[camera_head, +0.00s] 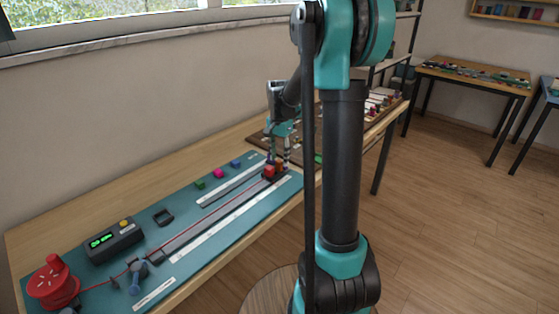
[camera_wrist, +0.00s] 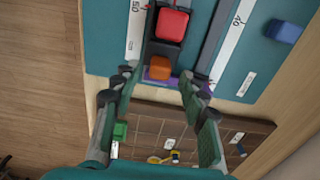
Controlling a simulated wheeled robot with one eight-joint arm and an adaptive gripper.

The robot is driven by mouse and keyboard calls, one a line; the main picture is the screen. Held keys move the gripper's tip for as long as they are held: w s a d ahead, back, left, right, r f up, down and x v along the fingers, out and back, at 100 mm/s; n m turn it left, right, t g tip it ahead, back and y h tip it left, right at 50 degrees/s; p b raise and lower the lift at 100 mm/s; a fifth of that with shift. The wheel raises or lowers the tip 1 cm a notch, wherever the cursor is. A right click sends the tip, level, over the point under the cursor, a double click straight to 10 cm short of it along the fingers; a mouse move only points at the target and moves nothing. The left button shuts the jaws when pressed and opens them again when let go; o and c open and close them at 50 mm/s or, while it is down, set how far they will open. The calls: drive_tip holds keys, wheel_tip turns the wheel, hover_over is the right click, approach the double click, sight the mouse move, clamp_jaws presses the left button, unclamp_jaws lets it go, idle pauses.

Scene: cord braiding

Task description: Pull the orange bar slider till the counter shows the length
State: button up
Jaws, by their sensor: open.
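The slider stands at the far right end of a long dark rail (camera_head: 200,224). It carries a red block (camera_wrist: 172,24) and a smaller orange block (camera_wrist: 159,67), the orange bar. In the head view the orange block (camera_head: 279,165) shows beside the red block (camera_head: 269,171). My gripper (camera_wrist: 158,76) is open, with one fingertip on each side of the orange block in the wrist view; I see no contact. In the head view my gripper (camera_head: 279,162) points down over the slider. The counter (camera_head: 113,240) has a lit green display, too small to read.
A red spool (camera_head: 53,284) at the near left feeds a red cord along the rail. White ruler strips flank it. Green (camera_head: 199,185), magenta (camera_head: 218,173) and blue (camera_head: 235,163) blocks lie behind on the teal mat (camera_head: 255,220). A brown board (camera_wrist: 190,130) adjoins the mat.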

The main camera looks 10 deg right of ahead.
wheel_tip(320, 180, up, 10)
drive_tip(key=shift+r, duration=0.15)
idle(0.4)
drive_tip(key=s+f+n+t, duration=0.2)
drive_tip(key=s+f+n, duration=0.3)
drive_tip(key=s+f, duration=0.3)
drive_tip(key=s+f+n+t, duration=0.2)
drive_tip(key=s+f+n, duration=0.3)
drive_tip(key=s, duration=1.1)
wheel_tip(320, 180, down, 3)
drive_tip(key=shift+s+a+f+n, duration=0.2)
drive_tip(key=shift+s+n, duration=0.2)
drive_tip(key=shift+c, duration=0.2)
